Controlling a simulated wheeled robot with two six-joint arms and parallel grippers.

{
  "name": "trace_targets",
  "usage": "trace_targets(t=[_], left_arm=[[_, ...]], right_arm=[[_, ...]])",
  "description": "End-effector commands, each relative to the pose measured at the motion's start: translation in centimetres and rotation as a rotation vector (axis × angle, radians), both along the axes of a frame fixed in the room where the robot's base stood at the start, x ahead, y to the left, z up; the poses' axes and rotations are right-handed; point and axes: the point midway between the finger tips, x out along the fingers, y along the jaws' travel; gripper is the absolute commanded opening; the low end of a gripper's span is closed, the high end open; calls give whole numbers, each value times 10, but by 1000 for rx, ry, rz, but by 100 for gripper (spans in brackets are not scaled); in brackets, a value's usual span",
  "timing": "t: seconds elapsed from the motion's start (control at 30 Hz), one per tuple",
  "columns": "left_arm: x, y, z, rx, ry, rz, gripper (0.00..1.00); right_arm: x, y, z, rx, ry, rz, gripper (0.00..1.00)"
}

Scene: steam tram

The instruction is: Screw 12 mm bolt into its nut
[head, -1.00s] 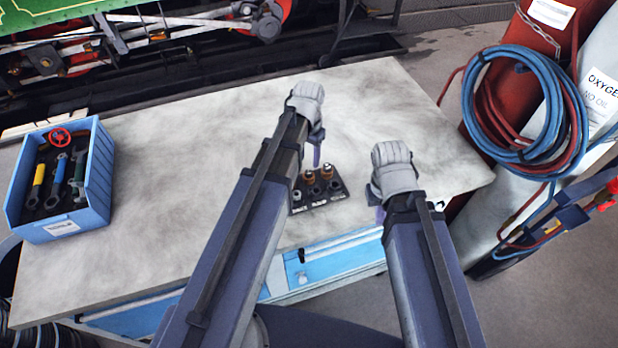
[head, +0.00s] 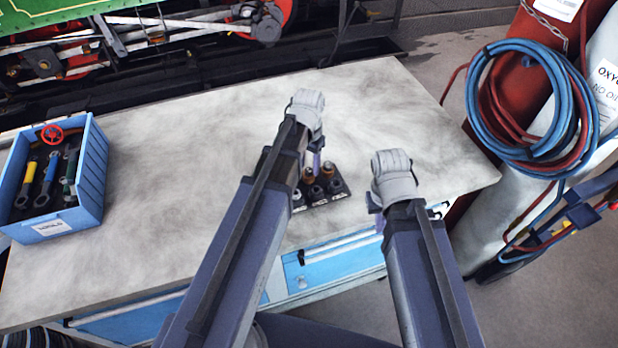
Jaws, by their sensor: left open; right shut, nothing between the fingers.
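A dark block (head: 343,190) stands on the workbench. Brown-topped bolts (head: 328,170) stand along its far side, and silver nut-like pieces (head: 335,187) sit along its near side. The pieces are too small to tell which one is 12 mm. My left gripper (head: 317,164) points down with its purple fingers at the block, among the bolts. It is open, and its arm hides part of the block's left side. I cannot tell whether the fingers touch a bolt. My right gripper (head: 379,224) is shut and empty, over the bench's front edge, right of the block and apart from it.
A blue crate (head: 92,178) with tools stands at the left of the workbench (head: 190,190). Coiled blue and red hoses (head: 480,100) hang on gas cylinders beyond the right end. The bench top between crate and block is clear.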

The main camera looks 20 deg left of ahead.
Motion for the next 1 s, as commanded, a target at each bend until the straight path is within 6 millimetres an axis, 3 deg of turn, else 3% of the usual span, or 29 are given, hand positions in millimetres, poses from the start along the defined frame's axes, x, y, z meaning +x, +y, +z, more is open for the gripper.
trace_targets(t=[0.13, 0.77, 1.0], left_arm=[[0, 0, -13, 0, 0, 0, 49], [0, 0, -12, 0, 0, 0, 49], [0, 0, -12, 0, 0, 0, 26]], right_arm=[[0, 0, -13, 0, 0, 0, 0], [0, 0, -12, 0, 0, 0, 0], [0, 0, -12, 0, 0, 0, 0]])
